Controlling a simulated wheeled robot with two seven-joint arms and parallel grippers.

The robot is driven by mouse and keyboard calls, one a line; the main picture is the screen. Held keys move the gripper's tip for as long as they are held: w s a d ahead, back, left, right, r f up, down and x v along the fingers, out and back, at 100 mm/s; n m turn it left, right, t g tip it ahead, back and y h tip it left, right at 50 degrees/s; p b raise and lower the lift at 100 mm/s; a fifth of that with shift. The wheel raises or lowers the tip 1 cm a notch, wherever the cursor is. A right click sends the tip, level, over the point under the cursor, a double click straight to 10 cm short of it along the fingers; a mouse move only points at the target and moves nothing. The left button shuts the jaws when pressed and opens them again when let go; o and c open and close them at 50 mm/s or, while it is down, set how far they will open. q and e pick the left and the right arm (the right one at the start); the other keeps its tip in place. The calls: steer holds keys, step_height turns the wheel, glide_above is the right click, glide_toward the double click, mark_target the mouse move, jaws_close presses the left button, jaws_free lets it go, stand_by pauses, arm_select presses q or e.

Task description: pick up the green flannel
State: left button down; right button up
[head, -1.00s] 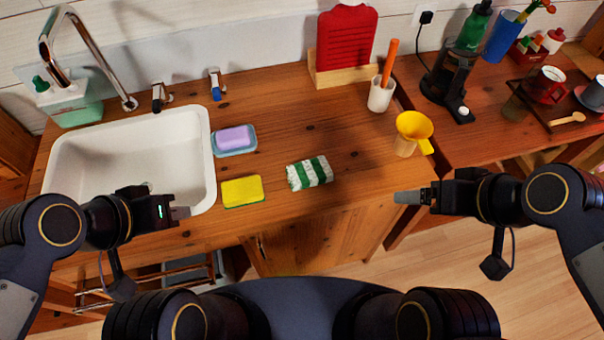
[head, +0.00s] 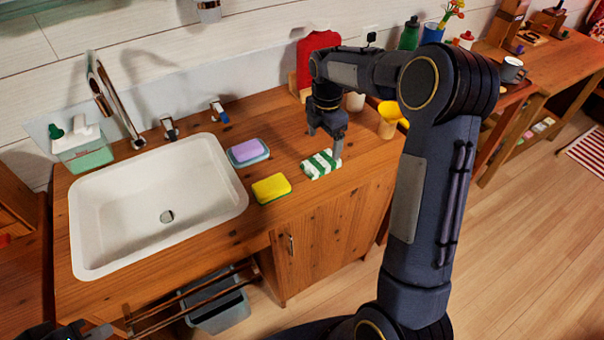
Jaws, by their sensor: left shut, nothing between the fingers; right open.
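The green flannel (head: 318,165) is a folded cloth with green and white stripes. It lies on the wooden counter to the right of the yellow sponge. My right gripper (head: 325,146) points down at the flannel's far edge with its fingers apart and nothing seen held. One finger overlaps the flannel's right end in the picture; I cannot tell whether it touches. My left gripper (head: 98,331) is shut and empty at the bottom left corner, mostly cut off by the frame.
A yellow-green sponge (head: 271,188) and a purple soap in a blue dish (head: 250,159) lie just left of the flannel. The white sink (head: 120,224) is further left. The counter's front edge is close to the flannel.

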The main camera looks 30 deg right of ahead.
mark_target(321, 160)
steer(key=f, duration=0.5)
steer(key=f+p, duration=0.1)
steer(key=f, duration=0.1)
steer(key=shift+w+f, duration=0.35)
steer(key=shift+f, duration=0.05)
steer(key=c, duration=1.1)
steer(key=shift+o, duration=0.2)
steer(key=shift+r, duration=0.1)
